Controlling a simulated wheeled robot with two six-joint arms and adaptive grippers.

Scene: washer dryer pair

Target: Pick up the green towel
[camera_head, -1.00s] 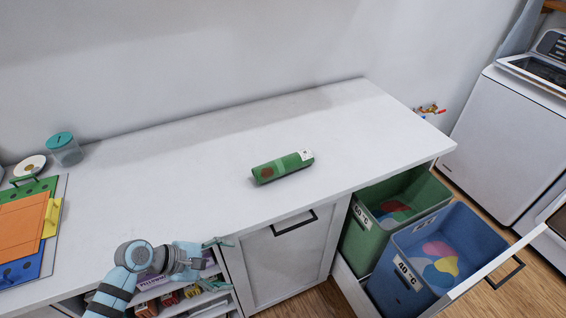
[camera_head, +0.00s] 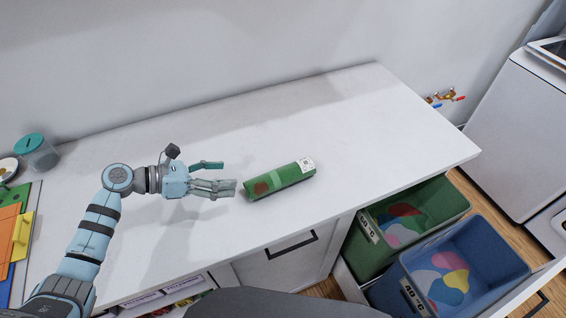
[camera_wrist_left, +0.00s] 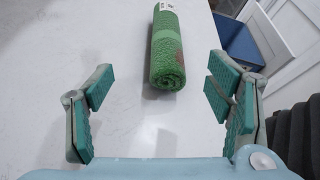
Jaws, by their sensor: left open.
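My left gripper (camera_head: 221,176) is open and empty, just left of the towel's near end, low over the counter. In the left wrist view the towel (camera_wrist_left: 166,50) lies ahead between the open fingers (camera_wrist_left: 160,105), beyond their tips and apart from them. My right gripper is not in view.
A green bin (camera_head: 440,206) and a blue bin (camera_head: 490,262) with cloths stand in an open drawer below the counter's right side. A teal-lidded jar (camera_head: 40,155) and coloured boards (camera_head: 18,235) are at the left. The counter behind the towel is clear.

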